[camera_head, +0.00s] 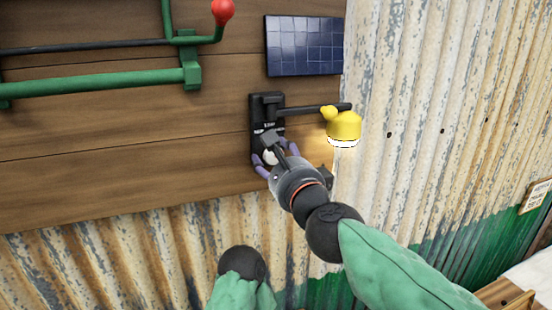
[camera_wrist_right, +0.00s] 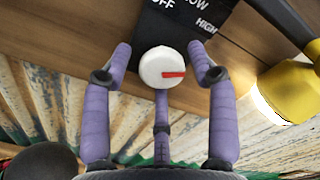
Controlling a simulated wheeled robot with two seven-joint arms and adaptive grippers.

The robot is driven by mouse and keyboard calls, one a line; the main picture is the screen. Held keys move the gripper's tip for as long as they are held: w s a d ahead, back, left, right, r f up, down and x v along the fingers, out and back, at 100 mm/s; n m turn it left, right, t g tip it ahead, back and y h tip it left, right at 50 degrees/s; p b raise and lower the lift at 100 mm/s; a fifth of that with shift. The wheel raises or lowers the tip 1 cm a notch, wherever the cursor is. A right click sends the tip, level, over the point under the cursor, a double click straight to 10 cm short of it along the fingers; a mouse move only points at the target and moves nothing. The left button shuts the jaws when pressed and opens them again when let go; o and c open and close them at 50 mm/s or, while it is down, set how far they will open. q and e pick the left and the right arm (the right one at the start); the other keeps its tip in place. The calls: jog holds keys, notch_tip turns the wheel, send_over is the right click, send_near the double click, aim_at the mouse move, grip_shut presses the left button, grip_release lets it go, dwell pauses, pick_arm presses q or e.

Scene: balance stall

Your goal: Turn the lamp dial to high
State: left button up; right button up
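The lamp dial (camera_wrist_right: 156,66) is a round white knob with a red mark that points right in the right wrist view. It sits on a black panel (camera_wrist_right: 176,22) with the labels OFF, LOW and HIGH, HIGH being at the upper right. The dial also shows in the head view (camera_head: 270,156), partly hidden. The yellow lamp (camera_head: 344,126) beside it glows. My right gripper (camera_wrist_right: 160,60) has its purple fingers around the dial, with small gaps visible at the left and right fingers. Whether the lower finger touches it is unclear. My left gripper is out of view.
The panel is mounted on a wooden board (camera_head: 120,145). A lamp arm (camera_head: 305,110) extends right from the panel. A solar panel (camera_head: 304,45) hangs above. Green pipework (camera_head: 100,84) with a red knob (camera_head: 223,11) is at upper left. Corrugated metal (camera_head: 430,130) covers the right.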

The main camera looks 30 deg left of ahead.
jog(key=shift+d+r, duration=0.1)
jog(key=shift+r, duration=0.05)
jog(key=shift+s+d, duration=0.1)
jog(key=shift+s, duration=0.05)
jog(key=v, duration=1.1)
jog(key=shift+s+d, duration=0.15)
jog(key=shift+d, duration=0.05)
dwell(0.3)
